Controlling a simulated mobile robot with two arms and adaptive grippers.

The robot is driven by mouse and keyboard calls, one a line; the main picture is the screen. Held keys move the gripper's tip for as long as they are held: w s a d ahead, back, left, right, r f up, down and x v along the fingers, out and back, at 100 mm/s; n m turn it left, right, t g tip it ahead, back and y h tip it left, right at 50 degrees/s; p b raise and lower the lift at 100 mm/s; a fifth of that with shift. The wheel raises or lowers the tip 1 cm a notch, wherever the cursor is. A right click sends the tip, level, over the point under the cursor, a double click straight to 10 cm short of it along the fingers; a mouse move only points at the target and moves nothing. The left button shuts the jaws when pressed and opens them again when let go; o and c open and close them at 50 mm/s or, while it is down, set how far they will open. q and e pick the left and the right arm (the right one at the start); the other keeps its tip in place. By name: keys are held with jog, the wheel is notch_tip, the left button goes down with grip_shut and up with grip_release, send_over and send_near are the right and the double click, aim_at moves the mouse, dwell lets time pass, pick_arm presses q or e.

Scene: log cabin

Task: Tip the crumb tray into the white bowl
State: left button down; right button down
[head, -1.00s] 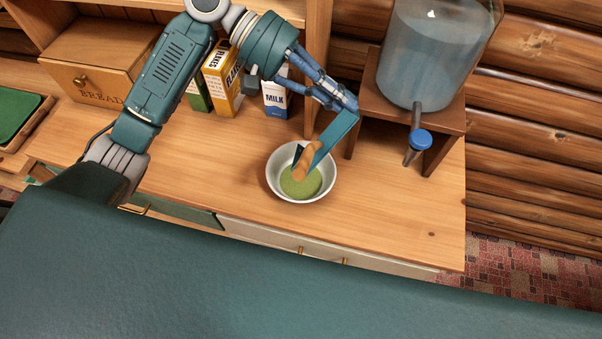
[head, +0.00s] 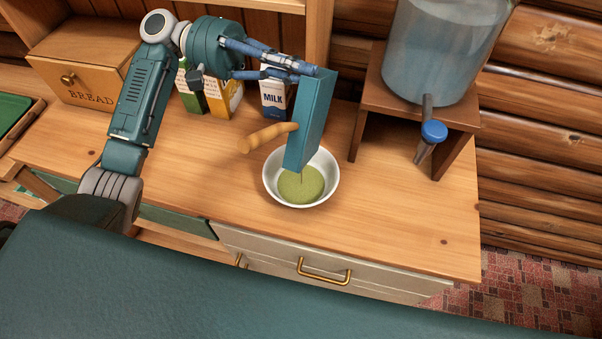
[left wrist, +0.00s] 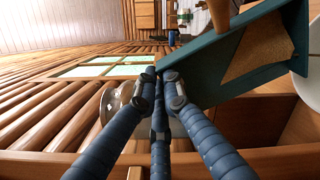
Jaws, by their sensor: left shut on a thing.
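The teal crumb tray (head: 311,115) with a tan handle (head: 265,138) is tilted steeply, its lower end over the white bowl (head: 328,188). My left gripper (head: 315,72) is shut on the upper end of the tray. In the left wrist view, the tray (left wrist: 205,78) slants beside the fingertips (left wrist: 160,82), with a brown patch of crumbs (left wrist: 258,48) inside it. The bowl's white side (left wrist: 306,88) shows at that view's right edge. The bowl holds a flat green content (head: 300,186). Whether crumbs are falling is not clear. My right gripper is not in view.
A milk carton (head: 273,100) and a yellow flakes box (head: 228,97) stand behind the tray. A water dispenser on a wooden stand (head: 368,133) is to the right, its blue tap (head: 434,131) jutting forward. A bread box (head: 85,62) is at left. The counter's front right is clear.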

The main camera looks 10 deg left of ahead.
pick_arm(q)
jog(key=w+a+f+h+b, duration=0.1)
jog(key=a+f+h+b, duration=0.25)
jog(key=a+b, duration=0.25)
jog(key=s+d+r+t+y+p, duration=0.1)
jog(key=d+r+y+p, duration=0.1)
jog(key=d+y+p, duration=0.4)
jog(key=s+d+r+y+p, duration=0.2)
jog(key=d+y+p, duration=0.5)
jog(key=d, duration=0.7)
jog(key=s+d+r+t+y+p, duration=0.1)
jog(key=s+d+r+y+p, duration=0.1)
jog(key=d+y+p, duration=0.4)
jog(key=shift+d+r+t+y+p, duration=0.1)
jog(key=shift+d+r+p, duration=0.1)
jog(key=shift+d, duration=0.45)
jog(key=shift+d+r+t+y+p, duration=0.15)
jog(key=shift+d+p, duration=0.1)
jog(key=shift+d, duration=0.35)
jog(key=shift+d+r+t+p, duration=0.1)
jog(key=shift+d+r+p, duration=0.1)
jog(key=shift+d, duration=0.45)
jog(key=shift+s+d+f+y, duration=0.1)
jog(key=shift+d+y, duration=0.35)
jog(key=shift+s+d+f+y, duration=0.1)
jog(key=shift+d+y, duration=0.35)
